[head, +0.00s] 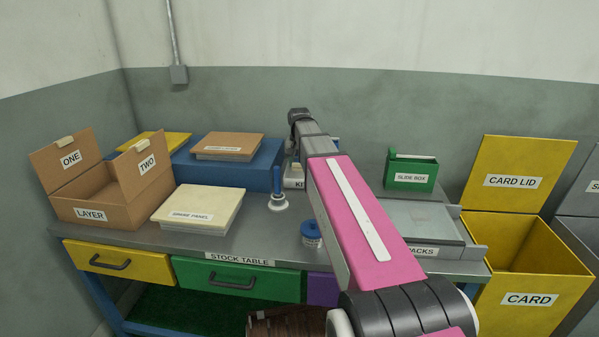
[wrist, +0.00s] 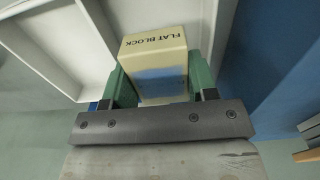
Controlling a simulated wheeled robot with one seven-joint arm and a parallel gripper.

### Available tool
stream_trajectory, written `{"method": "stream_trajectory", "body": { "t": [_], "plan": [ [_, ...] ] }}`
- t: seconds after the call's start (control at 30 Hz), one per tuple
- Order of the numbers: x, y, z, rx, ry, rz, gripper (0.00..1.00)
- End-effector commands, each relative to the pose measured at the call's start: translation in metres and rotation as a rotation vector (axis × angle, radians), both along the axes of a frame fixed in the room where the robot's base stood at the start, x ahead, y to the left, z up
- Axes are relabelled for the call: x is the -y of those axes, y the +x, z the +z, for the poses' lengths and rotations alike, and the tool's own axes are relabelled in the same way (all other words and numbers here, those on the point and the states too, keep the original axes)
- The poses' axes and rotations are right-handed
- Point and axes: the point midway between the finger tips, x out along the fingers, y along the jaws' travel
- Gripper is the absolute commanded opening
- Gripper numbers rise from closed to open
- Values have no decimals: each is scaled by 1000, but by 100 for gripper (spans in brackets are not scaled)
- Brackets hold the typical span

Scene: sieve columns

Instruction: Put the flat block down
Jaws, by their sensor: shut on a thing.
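The flat block (wrist: 155,62) is a cream block with "FLAT BLOCK" printed on its far part, seen in the wrist view. My gripper (wrist: 152,75) is shut on it, with a green finger on each side. Beyond and left of the block is a white tray with divided compartments (wrist: 62,45); I cannot tell whether the block touches it. In the head view my arm hides the gripper and the block. A white box marked "KIT" (head: 293,183) shows partly beside my arm.
The stock table (head: 240,245) holds an open carton (head: 95,205), a cream panel (head: 215,195), a blue box (head: 245,177), a blue-handled tool (head: 279,190) and a green slide box (head: 405,175). A yellow card bin (head: 520,285) stands at right. Some bare tabletop shows in front.

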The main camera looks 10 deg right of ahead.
Motion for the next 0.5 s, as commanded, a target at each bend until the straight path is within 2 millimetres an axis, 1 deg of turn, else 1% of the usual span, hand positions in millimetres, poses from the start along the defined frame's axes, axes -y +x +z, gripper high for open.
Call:
{"method": "stream_trajectory", "body": {
  "t": [0.17, 0.3, 0.4, 0.5],
  "plan": [
    [1, 0, -10, 0, 0, 0, 24],
    [1, 0, -29, -2, 1, 0, 24],
    [1, 0, -39, 0, 0, 0, 24],
    [1, 0, -41, 1, 0, 0, 24]
  ]
}}
